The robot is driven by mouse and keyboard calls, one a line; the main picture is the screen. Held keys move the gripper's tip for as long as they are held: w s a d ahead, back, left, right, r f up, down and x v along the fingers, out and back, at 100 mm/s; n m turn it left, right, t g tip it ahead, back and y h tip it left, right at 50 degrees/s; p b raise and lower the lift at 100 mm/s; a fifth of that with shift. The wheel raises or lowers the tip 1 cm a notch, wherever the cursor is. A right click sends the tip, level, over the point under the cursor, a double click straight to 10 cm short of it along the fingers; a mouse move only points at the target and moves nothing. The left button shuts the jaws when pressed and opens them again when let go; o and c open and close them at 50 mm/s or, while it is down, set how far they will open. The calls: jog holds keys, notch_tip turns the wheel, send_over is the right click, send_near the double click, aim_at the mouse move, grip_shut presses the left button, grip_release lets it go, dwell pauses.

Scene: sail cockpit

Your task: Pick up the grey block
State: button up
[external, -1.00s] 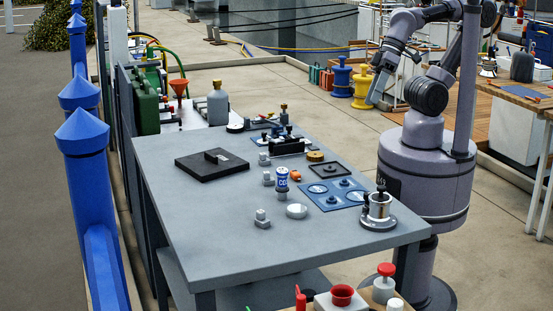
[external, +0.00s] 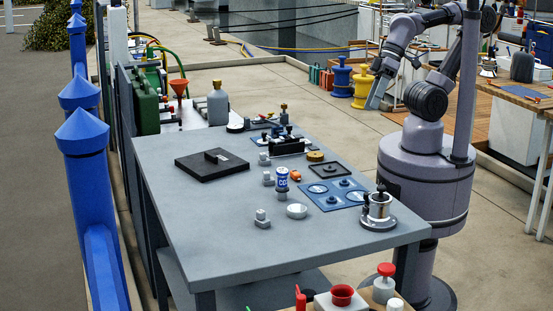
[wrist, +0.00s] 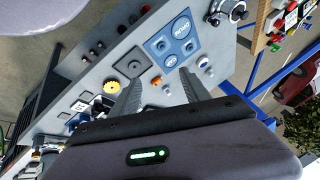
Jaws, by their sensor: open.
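Several small grey blocks, each with a paler knob-like top, stand on the grey table (external: 190,255). One grey block (external: 262,219) is near the front, another (external: 268,179) is left of the blue-and-white can, and a third (external: 264,159) is farther back. I cannot tell which one the task means. My gripper (external: 374,103) is raised beyond the table's right side, well apart from the blocks. In the wrist view my gripper (wrist: 160,77) has its two fingers spread, with nothing held between them; the blocks are too small there to tell apart.
A black plate (external: 212,165) lies at the table's left. The table's front left is clear.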

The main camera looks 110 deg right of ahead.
jog(key=w+d+r+m+g+p, duration=0.1)
jog(key=w+d+r+m+p, duration=0.25)
jog(key=w+r, duration=0.3)
jog(key=m+g+h+p, duration=0.2)
jog(key=m+g+p, duration=0.3)
jog(key=m+p, duration=0.45)
send_over(264, 154)
notch_tip(264, 154, down, 8)
jog(key=f, duration=0.1)
jog(key=f+b, duration=0.1)
jog(key=f, duration=0.2)
jog(key=f+b, duration=0.2)
jog(key=f, duration=0.2)
jog(key=f+b, duration=0.2)
jog(key=f, duration=0.2)
jog(key=shift+s+d+f, duration=0.1)
jog(key=shift+s+f, duration=0.15)
jog(key=shift+s, duration=0.1)
jog(key=f+b, duration=0.1)
jog(key=f, duration=0.1)
jog(key=f+b, duration=0.2)
jog(key=f, duration=0.1)
jog(key=shift+w+d+f, duration=0.2)
jog(key=shift+f, duration=0.1)
jog(key=shift+r, duration=0.2)
jog(key=shift+c, duration=0.4)
grip_shut()
